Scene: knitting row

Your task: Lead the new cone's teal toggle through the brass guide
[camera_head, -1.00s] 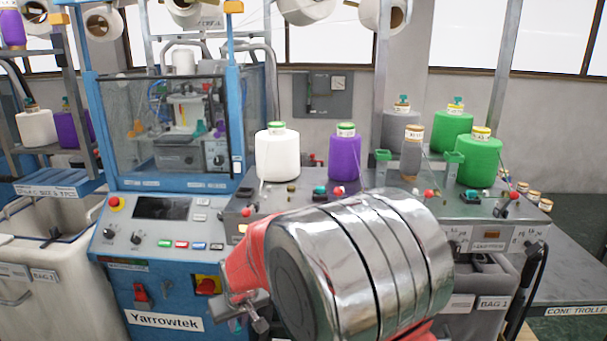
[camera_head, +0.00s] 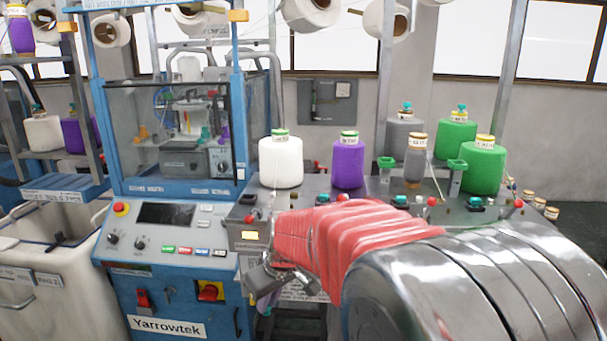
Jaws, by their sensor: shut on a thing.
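My gripper (camera_head: 285,280) shows in part as grey metal below the front edge of the cone table, left of my arm's red sleeve. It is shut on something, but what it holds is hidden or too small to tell. Teal toggles show on top of the rear grey cone (camera_head: 404,128) and the rear green cone (camera_head: 457,131), at the toggles (camera_head: 405,106) and (camera_head: 462,107). I cannot tell which cone is the new one. Small brass-coloured pieces (camera_head: 293,188) stand on the table, and I cannot tell which is the guide.
A white cone (camera_head: 280,162), a purple cone (camera_head: 348,163), a thin grey-brown cone (camera_head: 415,160) and a front green cone (camera_head: 483,168) stand on the table. Red balls (camera_head: 343,197) and teal parts sit along its front. The blue machine (camera_head: 170,215) is at left.

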